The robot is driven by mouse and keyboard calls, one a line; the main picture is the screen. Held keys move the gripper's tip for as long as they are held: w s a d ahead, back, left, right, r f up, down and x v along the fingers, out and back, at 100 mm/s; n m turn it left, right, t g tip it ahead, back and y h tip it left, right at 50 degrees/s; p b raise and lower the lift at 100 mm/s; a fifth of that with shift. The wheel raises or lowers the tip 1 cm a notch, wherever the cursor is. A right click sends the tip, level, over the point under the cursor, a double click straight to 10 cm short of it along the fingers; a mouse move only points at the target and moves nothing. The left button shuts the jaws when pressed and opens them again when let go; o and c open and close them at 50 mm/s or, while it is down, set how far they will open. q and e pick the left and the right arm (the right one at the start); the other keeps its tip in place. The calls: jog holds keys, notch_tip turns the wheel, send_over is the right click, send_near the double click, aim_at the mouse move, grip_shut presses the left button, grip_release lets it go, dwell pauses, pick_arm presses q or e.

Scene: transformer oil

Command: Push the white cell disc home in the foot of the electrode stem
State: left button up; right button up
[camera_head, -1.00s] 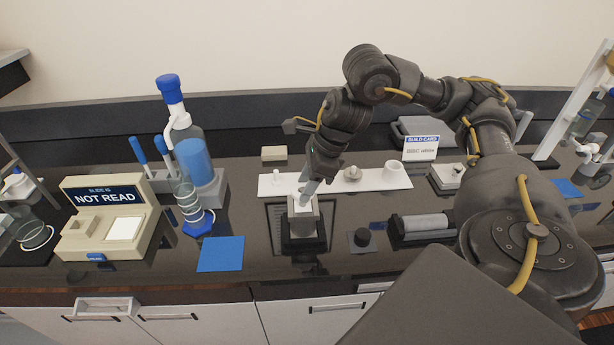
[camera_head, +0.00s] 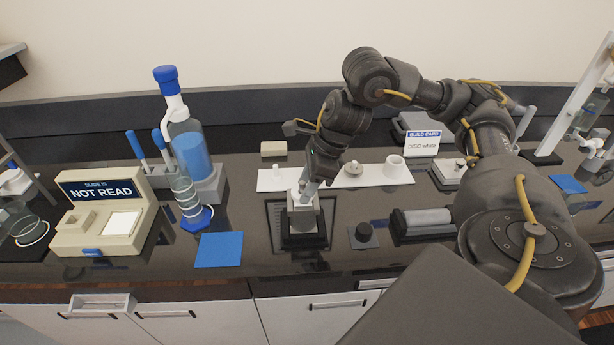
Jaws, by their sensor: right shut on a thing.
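I cannot make out the electrode stem's foot under the fingertips, nor how deep the disc sits. My left gripper is not in view.
Behind the block lies a white strip (camera_head: 375,176) with a metal knob (camera_head: 354,168) and a white ring (camera_head: 395,166). A dark puck (camera_head: 364,233) and a grey cylinder in a cradle (camera_head: 426,221) stand to the right. A blue mat (camera_head: 218,250) lies left, near the slide reader (camera_head: 103,213).

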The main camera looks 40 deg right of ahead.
jog(key=shift+f+b, duration=0.4)
jog(key=shift+f, duration=0.2)
jog(key=o, duration=1)
jog(key=shift+o, duration=0.2)
jog(key=shift+r, duration=0.1)
jog(key=p+v, duration=0.4)
jog(key=v, duration=0.6)
jog(key=shift+r, duration=0.35)
jog(key=shift+s+d, duration=0.1)
